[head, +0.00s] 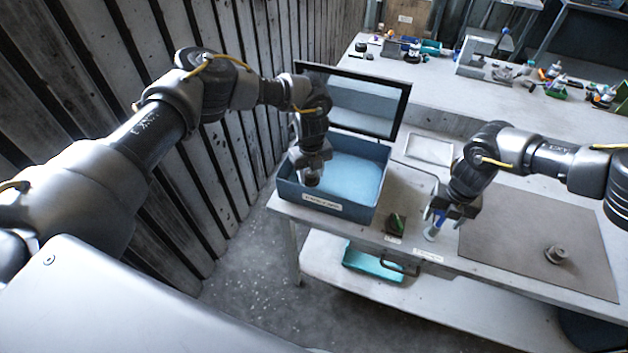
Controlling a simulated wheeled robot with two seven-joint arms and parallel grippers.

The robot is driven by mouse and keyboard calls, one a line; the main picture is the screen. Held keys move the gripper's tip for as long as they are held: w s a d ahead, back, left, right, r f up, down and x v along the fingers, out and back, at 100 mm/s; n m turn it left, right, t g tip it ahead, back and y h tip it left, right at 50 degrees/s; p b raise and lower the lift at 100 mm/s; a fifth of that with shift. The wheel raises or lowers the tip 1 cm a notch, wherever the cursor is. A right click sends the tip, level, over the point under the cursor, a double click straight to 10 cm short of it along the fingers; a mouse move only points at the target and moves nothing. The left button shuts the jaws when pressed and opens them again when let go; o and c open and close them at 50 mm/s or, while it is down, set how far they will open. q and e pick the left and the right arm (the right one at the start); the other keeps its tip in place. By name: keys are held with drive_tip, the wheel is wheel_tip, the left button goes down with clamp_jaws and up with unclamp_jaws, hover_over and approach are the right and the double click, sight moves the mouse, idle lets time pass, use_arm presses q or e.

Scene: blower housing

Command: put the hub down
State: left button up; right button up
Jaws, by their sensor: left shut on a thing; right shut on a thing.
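My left gripper (311,178) is inside the outline of the open blue box (284,189), pointing down. It is shut on a small grey-brown round part (312,182), mostly hidden by the fingers; it may be the hub, but I cannot tell for sure. My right gripper (437,222) points down at the table's front part, left of the grey mat. It is shut on a slim white and blue thing (431,235). A small grey flanged metal part (556,256), also hub-like, stands alone on the mat (520,235).
The box's dark-framed lid (392,128) stands open behind it. A pale tray (429,149) and a small dark and green item (395,224) are on the table (412,190). A teal tray (370,264) sits on the lower shelf. A slatted wall rises on the left.

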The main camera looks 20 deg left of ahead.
sight(311, 181)
use_arm(q)
drive_tip(key=shift+f, duration=1.95)
drive_tip(key=shift+f, duration=0.15)
drive_tip(key=o, duration=1.1)
drive_tip(key=shift+c, duration=0.2)
wheel_tip(311, 181, up, 12)
drive_tip(key=shift+r, duration=0.2)
